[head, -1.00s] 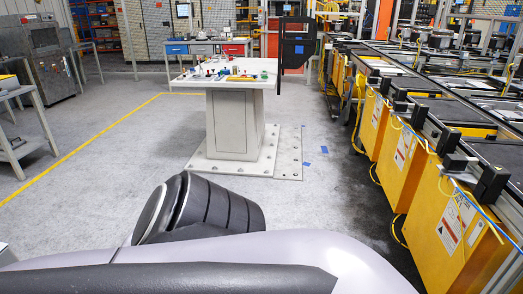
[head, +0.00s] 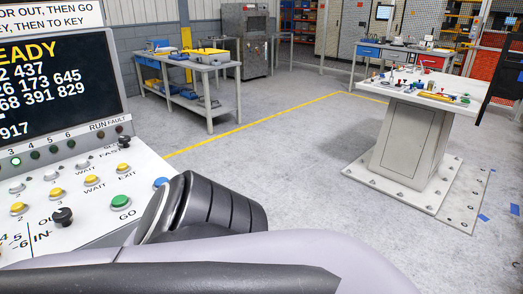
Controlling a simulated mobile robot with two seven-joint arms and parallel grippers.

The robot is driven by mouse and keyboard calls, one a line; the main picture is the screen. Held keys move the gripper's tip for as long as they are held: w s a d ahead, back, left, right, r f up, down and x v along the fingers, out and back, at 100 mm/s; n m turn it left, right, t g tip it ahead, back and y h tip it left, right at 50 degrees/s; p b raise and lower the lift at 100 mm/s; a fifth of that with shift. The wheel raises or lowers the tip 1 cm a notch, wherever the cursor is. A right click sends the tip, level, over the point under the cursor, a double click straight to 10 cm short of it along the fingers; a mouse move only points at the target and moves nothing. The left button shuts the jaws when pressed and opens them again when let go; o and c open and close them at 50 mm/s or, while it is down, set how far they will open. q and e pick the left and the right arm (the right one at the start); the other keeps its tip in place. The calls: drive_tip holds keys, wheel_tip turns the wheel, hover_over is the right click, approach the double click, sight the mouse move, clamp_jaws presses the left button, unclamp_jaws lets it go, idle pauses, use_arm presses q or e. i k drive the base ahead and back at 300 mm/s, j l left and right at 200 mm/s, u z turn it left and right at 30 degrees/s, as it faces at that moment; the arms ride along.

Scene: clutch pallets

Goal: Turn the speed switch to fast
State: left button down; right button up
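A sloped white control panel (head: 140,180) stands at the left edge of the head view, partly cut off. A small black knob (head: 124,141) sits near its upper right edge, close to the word FAST; it looks like the speed switch. I cannot tell which way it points. A second black knob (head: 62,216) sits lower down, by the words OUT and IN. One of my arms crosses the bottom of the view and hides the panel's lower right corner. Neither of my grippers is in view.
The panel also has a green GO button (head: 121,201), a blue button (head: 161,183), yellow buttons and a dark screen (head: 55,85) reading "READY". A pedestal table (head: 420,130) stands at right, a workbench (head: 205,66) at back. The grey floor between is clear.

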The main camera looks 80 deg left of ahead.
sight(124, 139)
drive_tip(key=u, duration=4)
drive_tip(key=l, duration=2.25)
